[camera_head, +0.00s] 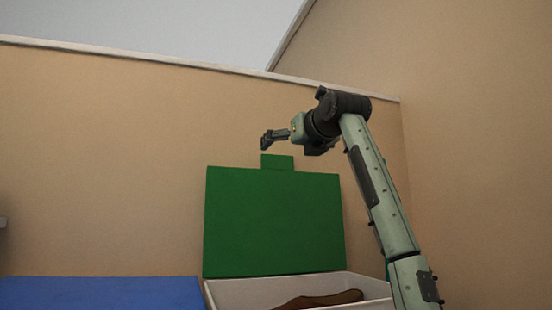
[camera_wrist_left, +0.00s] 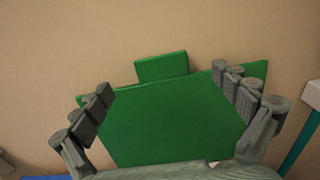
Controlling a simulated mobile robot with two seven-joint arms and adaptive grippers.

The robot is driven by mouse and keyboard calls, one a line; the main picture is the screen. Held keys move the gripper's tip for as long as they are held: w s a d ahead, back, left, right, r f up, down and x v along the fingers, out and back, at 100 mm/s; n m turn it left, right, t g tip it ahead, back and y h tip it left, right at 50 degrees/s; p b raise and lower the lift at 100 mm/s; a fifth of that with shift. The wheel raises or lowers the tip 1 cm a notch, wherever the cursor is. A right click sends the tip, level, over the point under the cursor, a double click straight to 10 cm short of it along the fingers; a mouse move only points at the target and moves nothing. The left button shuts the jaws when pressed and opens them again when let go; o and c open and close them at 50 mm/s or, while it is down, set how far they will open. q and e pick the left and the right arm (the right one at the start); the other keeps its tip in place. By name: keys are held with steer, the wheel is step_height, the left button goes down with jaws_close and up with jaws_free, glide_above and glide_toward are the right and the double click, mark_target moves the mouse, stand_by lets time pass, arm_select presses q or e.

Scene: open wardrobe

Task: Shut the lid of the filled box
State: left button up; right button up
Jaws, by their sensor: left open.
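A white box (camera_head: 226,292) stands at the bottom of the head view, with a brown object (camera_head: 330,299), perhaps a shoe, partly visible inside. Its green lid (camera_head: 272,222) is open and stands upright at the back, with a small green tab (camera_head: 278,162) on its top edge. My left gripper (camera_head: 267,139) is just above the tab in the head view. In the left wrist view its open fingers (camera_wrist_left: 162,85) spread on either side of the green lid (camera_wrist_left: 175,122), with the tab (camera_wrist_left: 162,67) beyond them. I cannot tell whether they touch it. My right gripper is not in view.
A blue surface (camera_head: 100,292) lies to the left of the box. A tan wall (camera_head: 100,160) stands behind the lid, and another (camera_head: 480,150) rises on the right.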

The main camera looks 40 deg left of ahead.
mark_target(278, 156)
arm_select(q)
steer(key=p+x, duration=0.1)
steer(key=x, duration=0.6)
steer(key=shift+w+a, duration=0.1)
steer(key=shift+a, duration=0.15)
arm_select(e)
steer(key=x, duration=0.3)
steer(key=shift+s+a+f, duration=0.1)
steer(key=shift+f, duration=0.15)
arm_select(q)
steer(key=c, duration=1.7)
steer(key=shift+d, duration=0.1)
